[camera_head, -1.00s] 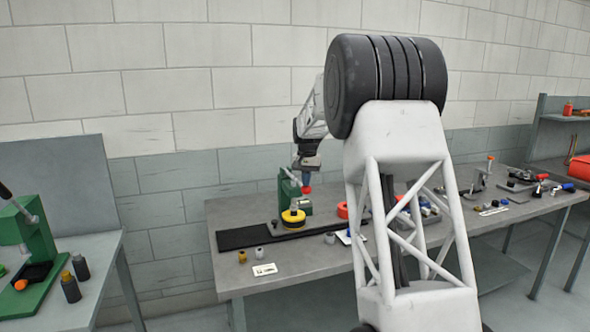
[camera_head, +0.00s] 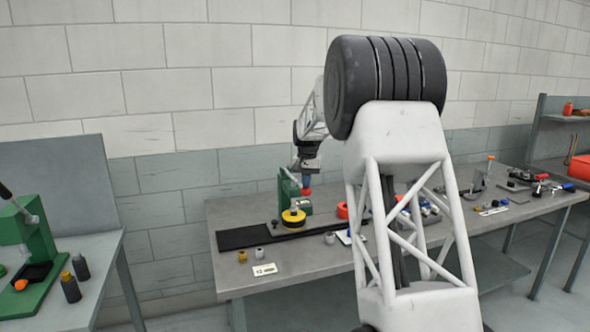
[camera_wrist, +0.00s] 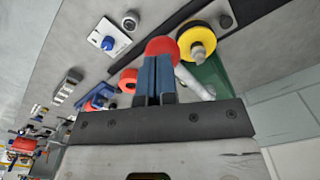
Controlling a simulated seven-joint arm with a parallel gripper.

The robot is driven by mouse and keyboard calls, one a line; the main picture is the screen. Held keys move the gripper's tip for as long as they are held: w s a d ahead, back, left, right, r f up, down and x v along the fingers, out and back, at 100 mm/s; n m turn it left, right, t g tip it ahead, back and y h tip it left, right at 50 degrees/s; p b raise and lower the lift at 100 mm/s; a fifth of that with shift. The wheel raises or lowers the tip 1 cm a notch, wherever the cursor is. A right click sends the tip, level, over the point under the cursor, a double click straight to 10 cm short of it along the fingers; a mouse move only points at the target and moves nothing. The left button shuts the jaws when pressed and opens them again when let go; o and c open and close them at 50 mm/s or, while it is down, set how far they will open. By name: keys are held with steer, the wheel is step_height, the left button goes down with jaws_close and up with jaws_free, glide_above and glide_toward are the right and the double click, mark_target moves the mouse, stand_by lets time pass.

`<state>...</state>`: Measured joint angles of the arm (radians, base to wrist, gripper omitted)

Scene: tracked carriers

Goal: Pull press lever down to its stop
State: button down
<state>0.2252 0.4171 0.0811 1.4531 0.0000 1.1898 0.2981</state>
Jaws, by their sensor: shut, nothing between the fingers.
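A small green press (camera_head: 285,190) stands at the back of the middle bench. Its grey lever (camera_wrist: 194,82) ends in a red ball knob (camera_head: 306,191), which also shows in the wrist view (camera_wrist: 162,47). My gripper (camera_head: 307,181) points down at the knob from above. In the wrist view its blue fingers (camera_wrist: 155,66) are together with nothing between them. Their tips are at the knob and overlap its lower edge; I cannot tell whether they touch it. The green press body (camera_wrist: 212,76) is partly hidden behind the lever and my gripper.
A yellow and black round part (camera_head: 293,218) sits on a dark strip (camera_head: 243,238) in front of the press. A red ring (camera_head: 342,210) lies to its right. Small parts and a white card (camera_head: 264,269) lie nearer the front edge. Another green press (camera_head: 38,240) stands on the left bench.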

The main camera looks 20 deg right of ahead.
steer(key=shift+s+f, duration=0.1)
steer(key=shift+f, duration=1.25)
stand_by(1.9)
steer(key=shift+r, duration=0.1)
step_height(320, 180, up, 14)
steer(key=shift+r, duration=0.25)
stand_by(2.2)
stand_by(0.8)
